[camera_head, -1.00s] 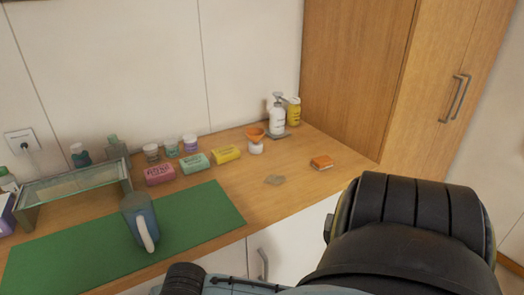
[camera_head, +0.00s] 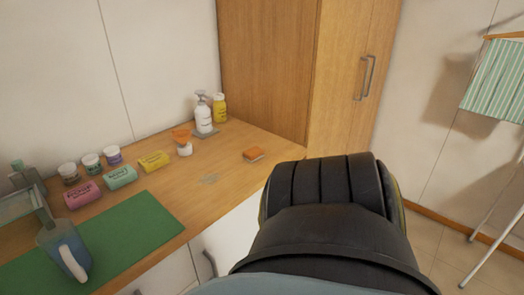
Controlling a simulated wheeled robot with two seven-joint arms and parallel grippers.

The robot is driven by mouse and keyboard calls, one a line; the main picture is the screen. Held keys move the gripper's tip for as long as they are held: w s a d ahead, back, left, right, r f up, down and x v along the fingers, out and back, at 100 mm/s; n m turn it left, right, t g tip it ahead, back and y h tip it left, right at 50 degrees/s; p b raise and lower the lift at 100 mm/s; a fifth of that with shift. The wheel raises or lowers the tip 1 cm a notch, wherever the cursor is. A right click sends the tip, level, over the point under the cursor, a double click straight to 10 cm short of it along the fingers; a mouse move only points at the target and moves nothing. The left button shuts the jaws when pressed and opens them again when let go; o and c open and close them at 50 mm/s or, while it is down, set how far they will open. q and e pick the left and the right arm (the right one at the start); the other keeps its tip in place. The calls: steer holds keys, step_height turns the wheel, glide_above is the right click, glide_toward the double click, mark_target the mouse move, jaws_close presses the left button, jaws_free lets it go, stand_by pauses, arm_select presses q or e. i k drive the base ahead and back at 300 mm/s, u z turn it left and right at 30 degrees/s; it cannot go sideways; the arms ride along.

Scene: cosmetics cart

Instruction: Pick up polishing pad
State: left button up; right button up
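A small orange block (camera_head: 253,154), pad-like with a brownish lower edge, lies flat on the wooden counter near its right front edge. A thin greyish-green flat piece (camera_head: 208,180) lies to its left, nearer the front edge. I cannot tell for sure which of these is the polishing pad. Nothing touches either one. Neither of my grippers shows; a large black link of my own arm fills the lower middle of the view, in front of the counter's right end.
The wooden counter (camera_head: 226,165) carries a green mat (camera_head: 125,240) with a blue mug (camera_head: 62,248). Behind are pink (camera_head: 83,194), green (camera_head: 120,177) and yellow (camera_head: 154,160) soap boxes, a white pump bottle (camera_head: 203,115) and an orange funnel (camera_head: 181,136). A wooden cabinet (camera_head: 268,75) borders the right.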

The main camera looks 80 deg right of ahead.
mark_target(252, 155)
steer(key=z, duration=1.85)
